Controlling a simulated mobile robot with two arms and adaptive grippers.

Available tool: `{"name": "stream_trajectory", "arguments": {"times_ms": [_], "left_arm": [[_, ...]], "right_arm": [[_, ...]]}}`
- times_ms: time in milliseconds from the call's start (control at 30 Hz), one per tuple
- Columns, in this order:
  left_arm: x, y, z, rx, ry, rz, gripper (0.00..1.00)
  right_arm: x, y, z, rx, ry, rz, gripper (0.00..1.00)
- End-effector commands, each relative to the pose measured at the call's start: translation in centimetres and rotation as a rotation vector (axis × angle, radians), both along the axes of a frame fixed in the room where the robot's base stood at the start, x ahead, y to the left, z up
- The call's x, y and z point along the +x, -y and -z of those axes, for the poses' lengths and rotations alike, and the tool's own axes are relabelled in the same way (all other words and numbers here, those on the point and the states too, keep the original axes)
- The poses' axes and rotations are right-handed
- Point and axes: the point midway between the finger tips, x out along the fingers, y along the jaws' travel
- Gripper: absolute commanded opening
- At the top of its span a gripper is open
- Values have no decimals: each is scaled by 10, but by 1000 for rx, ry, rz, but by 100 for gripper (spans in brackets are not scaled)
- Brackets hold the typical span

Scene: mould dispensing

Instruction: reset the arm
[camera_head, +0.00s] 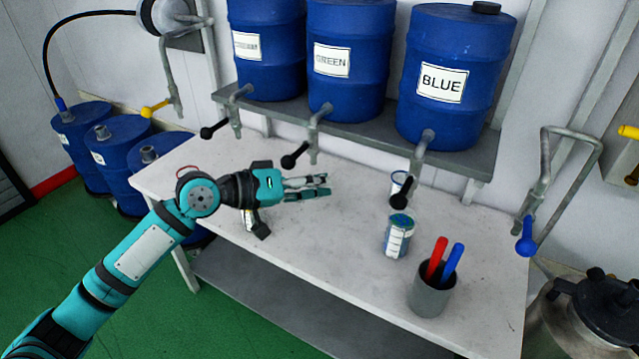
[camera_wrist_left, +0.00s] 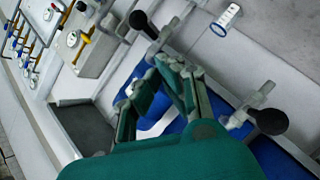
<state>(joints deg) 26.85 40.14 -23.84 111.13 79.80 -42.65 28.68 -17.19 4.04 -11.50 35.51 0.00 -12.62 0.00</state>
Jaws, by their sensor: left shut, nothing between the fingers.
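My left gripper (camera_head: 326,185) reaches in from the left in the head view. It is held above the white table (camera_head: 330,242), below the spouts of the barrels. Its fingers are shut with nothing between them. The fingers also show in the left wrist view (camera_wrist_left: 165,85), with the barrels and black-handled taps beyond them. A small object behind the gripper is mostly hidden by the arm. My right gripper is in neither view.
Blue barrels, including one labelled GREEN (camera_head: 350,62) and one labelled BLUE (camera_head: 455,80), stand on a grey shelf (camera_head: 470,160). A glass (camera_head: 399,182), a labelled container (camera_head: 398,238) and a grey cup (camera_head: 430,298) with red and blue sticks stand on the table's right half.

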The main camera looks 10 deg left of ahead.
Motion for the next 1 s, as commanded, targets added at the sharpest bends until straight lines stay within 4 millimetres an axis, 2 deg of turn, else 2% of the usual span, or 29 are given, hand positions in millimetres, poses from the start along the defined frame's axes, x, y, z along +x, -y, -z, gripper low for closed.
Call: {"name": "stream_trajectory", "arguments": {"times_ms": [333, 467, 567, 700, 800, 900, 1000], "left_arm": [[0, 0, 0, 1, 1, 0, 0], [-10, 7, 18, 40, 0, 15, 0], [-36, 20, 58, 142, 4, 43, 0], [-97, 27, 138, 394, 4, 69, 0], [-139, 13, 181, 579, -27, 57, 0], [-173, -7, 208, 721, -80, 39, 0], [-203, -27, 226, 834, -142, 23, 0]], "right_arm": [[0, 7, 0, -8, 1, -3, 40], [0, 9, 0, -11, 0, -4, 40], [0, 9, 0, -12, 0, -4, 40], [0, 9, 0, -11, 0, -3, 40], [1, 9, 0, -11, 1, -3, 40], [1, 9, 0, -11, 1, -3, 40], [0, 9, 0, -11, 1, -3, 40]]}}
